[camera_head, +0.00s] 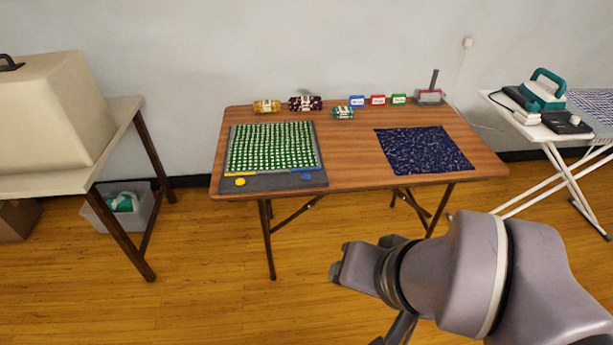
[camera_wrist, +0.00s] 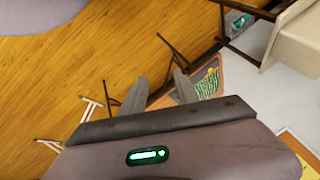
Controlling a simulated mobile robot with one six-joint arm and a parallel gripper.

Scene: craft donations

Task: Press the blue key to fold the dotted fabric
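The dotted fabric (camera_head: 272,147), green with white dots, lies flat on a dark grey folding board (camera_head: 270,182) at the left of the wooden table. The round blue key (camera_head: 306,177) is at the board's front right corner, and a yellow key (camera_head: 240,182) is at its front left. The fabric also shows, small and partly hidden, in the wrist view (camera_wrist: 207,84). My gripper (camera_wrist: 159,77) is open and empty, its two fingers apart, away from the board. In the head view my arm is at the lower right, in front of the table; the fingers are not clear there.
A dark blue patterned cloth (camera_head: 423,150) lies on the table's (camera_head: 350,165) right half. Fabric rolls (camera_head: 306,103), small coloured boxes (camera_head: 378,100) and a grey handled tool (camera_head: 430,96) line the back. An ironing board (camera_head: 550,133) stands right; another table (camera_head: 125,110) stands left.

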